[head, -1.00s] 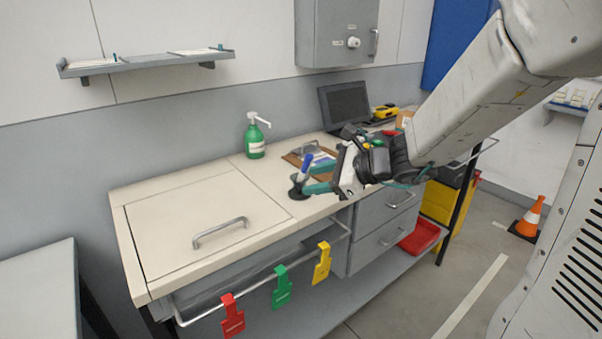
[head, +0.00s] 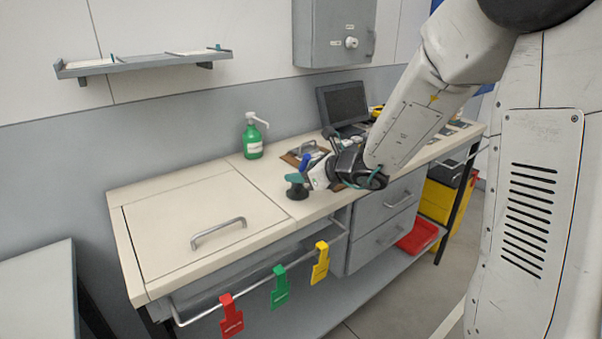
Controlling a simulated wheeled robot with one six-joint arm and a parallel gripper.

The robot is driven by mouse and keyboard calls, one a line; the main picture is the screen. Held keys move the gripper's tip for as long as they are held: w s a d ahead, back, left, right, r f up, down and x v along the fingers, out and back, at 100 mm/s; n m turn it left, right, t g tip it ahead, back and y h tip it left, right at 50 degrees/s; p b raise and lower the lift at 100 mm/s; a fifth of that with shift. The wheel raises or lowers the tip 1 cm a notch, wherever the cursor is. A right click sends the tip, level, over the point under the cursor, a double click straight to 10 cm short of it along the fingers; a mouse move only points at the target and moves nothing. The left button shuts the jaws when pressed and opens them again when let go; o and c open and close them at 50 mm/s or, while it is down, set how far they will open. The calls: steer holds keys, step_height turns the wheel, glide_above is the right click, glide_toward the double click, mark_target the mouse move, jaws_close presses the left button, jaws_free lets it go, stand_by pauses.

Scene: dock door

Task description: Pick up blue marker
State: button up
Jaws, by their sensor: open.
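The blue marker (head: 304,161) stands nearly upright in a small dark cup (head: 298,193) on the bench top; only its upper blue part shows. My gripper (head: 302,176) has come in from the right at the height of the cup's mouth. One teal fingertip shows in front of the marker, above the cup; the other finger is mostly hidden. The jaws are open. The lower marker is hidden behind the fingertip and cup, and I cannot tell whether a finger touches it.
A clipboard (head: 291,159) lies just behind the cup. A green pump bottle (head: 253,141) and a laptop (head: 345,105) stand farther back. The bench lid with its handle (head: 219,233) is clear. Red, green and yellow tags (head: 320,262) hang from the front rail.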

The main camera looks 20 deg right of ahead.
jaws_close()
